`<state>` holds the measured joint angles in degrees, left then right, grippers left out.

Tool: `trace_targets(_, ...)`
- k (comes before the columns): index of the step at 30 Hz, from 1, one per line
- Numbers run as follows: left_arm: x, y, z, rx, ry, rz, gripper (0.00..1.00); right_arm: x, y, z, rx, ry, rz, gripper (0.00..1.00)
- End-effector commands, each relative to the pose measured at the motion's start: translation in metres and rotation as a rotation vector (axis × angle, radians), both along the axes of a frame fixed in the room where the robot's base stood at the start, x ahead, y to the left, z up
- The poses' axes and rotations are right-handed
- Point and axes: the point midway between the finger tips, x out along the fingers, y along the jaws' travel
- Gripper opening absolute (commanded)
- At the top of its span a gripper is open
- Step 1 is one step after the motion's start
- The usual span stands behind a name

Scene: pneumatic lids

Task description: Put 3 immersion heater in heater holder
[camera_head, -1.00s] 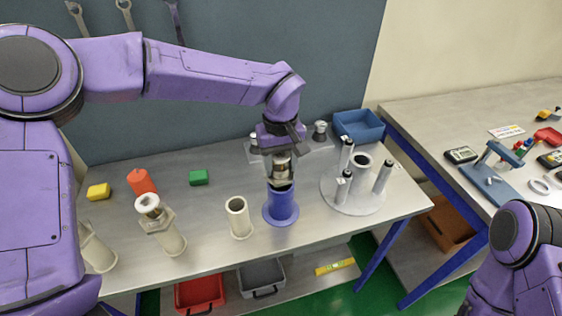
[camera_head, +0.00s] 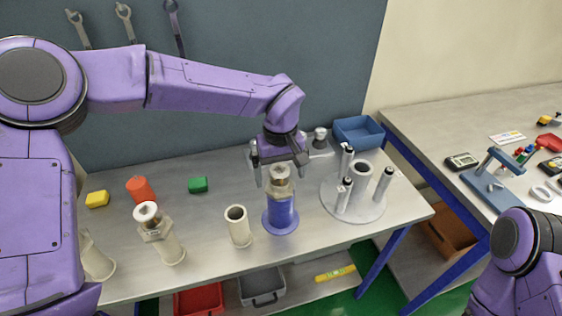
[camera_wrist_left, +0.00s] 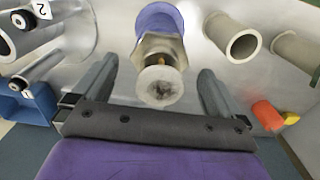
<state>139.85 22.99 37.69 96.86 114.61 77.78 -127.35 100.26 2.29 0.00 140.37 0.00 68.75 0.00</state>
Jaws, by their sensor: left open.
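A heater with a metal hex head and pale round top (camera_head: 280,178) stands upright in the blue flanged holder (camera_head: 281,218). My left gripper (camera_head: 280,166) is open just above and around this heater, with a finger on either side. The left wrist view shows the heater top (camera_wrist_left: 159,82) between the spread fingers (camera_wrist_left: 158,70), apart from both. A second heater (camera_head: 149,217) sits at the top of a cream tube (camera_head: 170,248) to the left. The middle cream tube (camera_head: 238,227) is empty. Another cream tube (camera_head: 97,262) is partly hidden by my arm. My right gripper is out of view.
A grey round stand (camera_head: 368,212) with several upright posts is close right of the blue holder. A blue bin (camera_head: 358,131) is at the back right. Yellow (camera_head: 97,199), orange (camera_head: 141,189) and green (camera_head: 198,185) pieces lie at the back left. The table front is clear.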

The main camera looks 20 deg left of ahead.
Motion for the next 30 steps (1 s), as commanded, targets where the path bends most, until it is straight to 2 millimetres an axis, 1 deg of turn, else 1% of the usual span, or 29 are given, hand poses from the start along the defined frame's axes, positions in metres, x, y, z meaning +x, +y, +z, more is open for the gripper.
trace_targets(2,0.001,0.000,0.012,0.000,-0.006,0.001,1.00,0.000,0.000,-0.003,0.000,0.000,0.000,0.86)
trace_targets(5,0.001,0.000,0.038,-0.003,-0.007,0.002,1.00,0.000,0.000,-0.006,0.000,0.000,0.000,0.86)
trace_targets(9,0.001,0.000,0.077,-0.002,-0.006,0.001,1.00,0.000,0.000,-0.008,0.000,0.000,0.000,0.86)
trace_targets(12,0.001,0.000,0.100,-0.002,-0.005,0.001,1.00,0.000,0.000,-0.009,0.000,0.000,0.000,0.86)
trace_targets(15,0.001,0.001,0.116,0.000,-0.004,0.001,1.00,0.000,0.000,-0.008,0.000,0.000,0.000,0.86)
trace_targets(20,0.001,0.001,0.126,0.000,-0.002,-0.001,1.00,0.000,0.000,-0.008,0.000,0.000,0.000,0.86)
trace_targets(30,0.000,0.001,0.127,0.000,-0.002,0.000,1.00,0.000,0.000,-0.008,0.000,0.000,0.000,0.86)
